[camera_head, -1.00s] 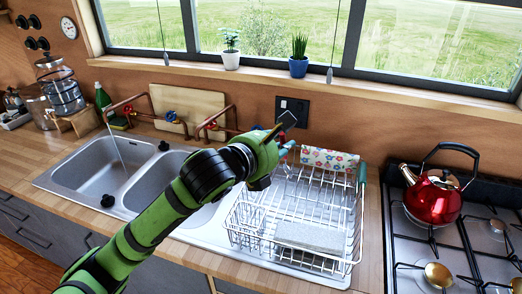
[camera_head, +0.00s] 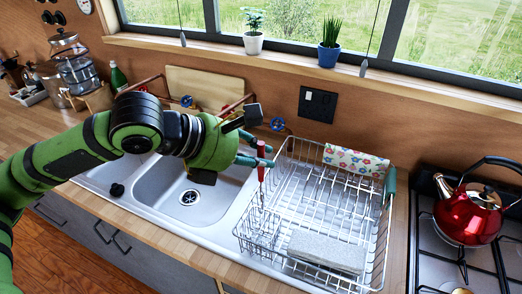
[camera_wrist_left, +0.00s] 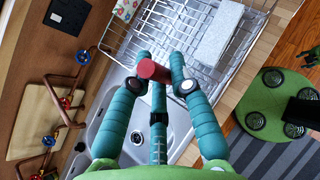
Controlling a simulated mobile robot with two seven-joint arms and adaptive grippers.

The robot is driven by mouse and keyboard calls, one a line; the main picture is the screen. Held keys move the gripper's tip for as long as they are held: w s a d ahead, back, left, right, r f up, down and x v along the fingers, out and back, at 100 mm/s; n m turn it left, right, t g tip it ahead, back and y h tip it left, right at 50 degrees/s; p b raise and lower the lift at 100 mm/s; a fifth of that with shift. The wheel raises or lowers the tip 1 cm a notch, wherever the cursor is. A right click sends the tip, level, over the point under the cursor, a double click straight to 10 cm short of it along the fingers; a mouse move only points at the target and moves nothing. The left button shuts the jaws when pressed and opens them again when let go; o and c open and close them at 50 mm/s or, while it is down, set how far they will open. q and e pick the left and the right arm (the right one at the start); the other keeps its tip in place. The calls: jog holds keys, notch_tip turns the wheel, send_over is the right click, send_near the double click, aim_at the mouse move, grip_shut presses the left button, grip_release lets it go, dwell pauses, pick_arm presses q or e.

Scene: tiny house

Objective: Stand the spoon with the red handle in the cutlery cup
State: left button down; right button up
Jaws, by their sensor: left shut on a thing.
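My left gripper (camera_head: 262,156) is shut on the red handle (camera_head: 262,168) of the spoon, at the left side of the dish rack. The spoon hangs upright, with its handle end up. That red end also shows between the teal fingers in the left wrist view (camera_wrist_left: 153,70). The cutlery cup, a small wire basket (camera_head: 258,232), sits at the rack's front left corner, below the spoon. The spoon's lower end is thin against the wires; I cannot tell whether it is inside the cup. My right gripper is not in view.
The white wire dish rack (camera_head: 372,255) holds a grey slab (camera_head: 326,252) and a flowered cloth (camera_head: 356,161). A double sink (camera_head: 205,203) lies to the left. A red kettle (camera_head: 468,215) stands on the stove at right. Copper pipes (camera_head: 140,84) run along the wall.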

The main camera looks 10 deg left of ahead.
pick_arm(q)
notch_tip(320, 180, down, 12)
jog(key=b, duration=0.9)
jog(key=shift+w+f, duration=0.15)
jog(key=shift+f, duration=0.05)
jog(key=c, duration=1.1)
grip_release()
jog(key=shift+o, duration=0.2)
jog(key=v, duration=1.2)
